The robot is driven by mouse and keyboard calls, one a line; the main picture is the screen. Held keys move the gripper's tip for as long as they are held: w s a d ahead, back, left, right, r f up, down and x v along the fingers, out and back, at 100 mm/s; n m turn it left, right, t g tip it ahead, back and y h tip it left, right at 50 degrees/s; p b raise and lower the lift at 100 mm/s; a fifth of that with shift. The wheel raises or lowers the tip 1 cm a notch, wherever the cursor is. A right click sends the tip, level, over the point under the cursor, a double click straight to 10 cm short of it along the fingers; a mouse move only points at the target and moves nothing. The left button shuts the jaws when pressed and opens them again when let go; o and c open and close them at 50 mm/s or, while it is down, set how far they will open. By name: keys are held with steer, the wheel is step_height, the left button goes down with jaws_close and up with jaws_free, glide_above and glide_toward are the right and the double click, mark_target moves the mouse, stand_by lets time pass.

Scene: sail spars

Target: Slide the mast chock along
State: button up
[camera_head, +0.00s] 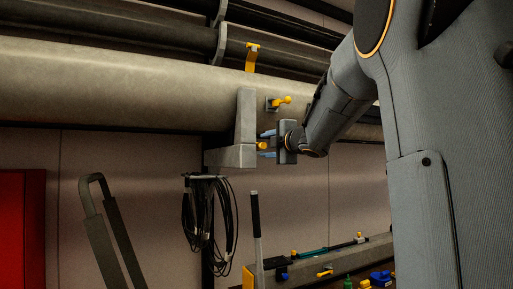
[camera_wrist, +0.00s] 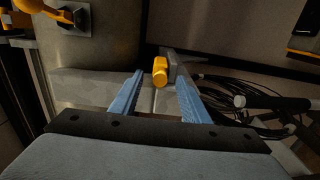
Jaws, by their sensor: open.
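The mast chock, which looks like the grey L-shaped block (camera_head: 245,112), sits against the large pale spar (camera_head: 110,88). A yellow knob (camera_head: 262,146) sticks out from it. My gripper (camera_head: 267,144) is open at the knob, with one blue finger above and one below it. The chock's grey face (camera_wrist: 88,88) lies behind the fingers. Its far side is hidden.
A yellow lever (camera_head: 281,101) on a plate and a yellow clip (camera_head: 252,56) are close above my gripper. Black cables (camera_head: 208,215) hang below the chock. A bench with tools (camera_head: 330,265) stands lower right, and a red cabinet (camera_head: 22,228) lower left.

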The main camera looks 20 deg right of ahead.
mark_target(257, 146)
steer(key=shift+w+a+p, duration=0.1)
steer(key=shift+w+p, duration=0.8)
steer(key=shift+w, duration=2.65)
